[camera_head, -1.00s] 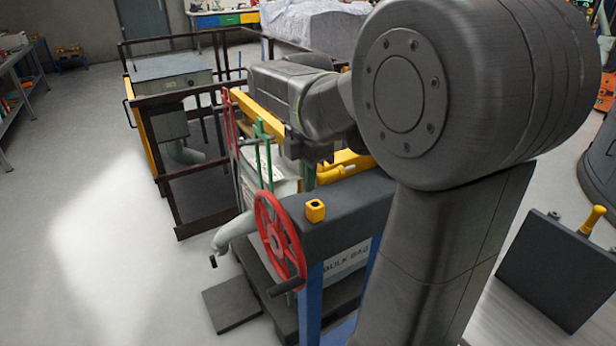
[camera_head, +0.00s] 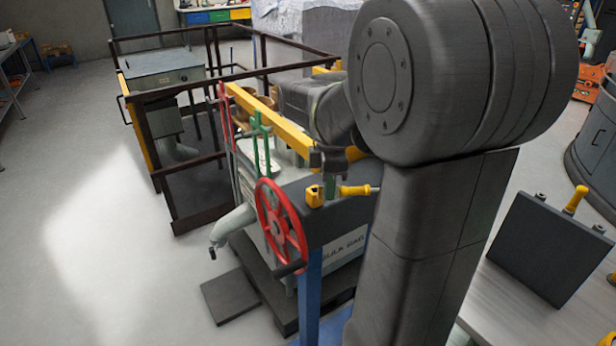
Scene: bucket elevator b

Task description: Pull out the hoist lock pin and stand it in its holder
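The hoist lock pin (camera_head: 357,190) has a yellow handle and a short dark shaft. It lies level over the top of the dark machine housing (camera_head: 345,208), with its shaft pointing right. My gripper (camera_head: 330,187) points down at the handle's left end and appears shut on it; the finger contact is small and partly hidden. A yellow block (camera_head: 314,195) with a dark opening in its top, seemingly the holder, stands on the housing's front corner, just left of my gripper. Nothing is seen standing in it.
A red handwheel (camera_head: 282,228) stands in front of the housing. Green uprights (camera_head: 262,145) and a yellow beam (camera_head: 270,118) rise behind it. Dark railings (camera_head: 190,180) are at left. A yellow-handled tool (camera_head: 575,198) stands by a dark panel at right.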

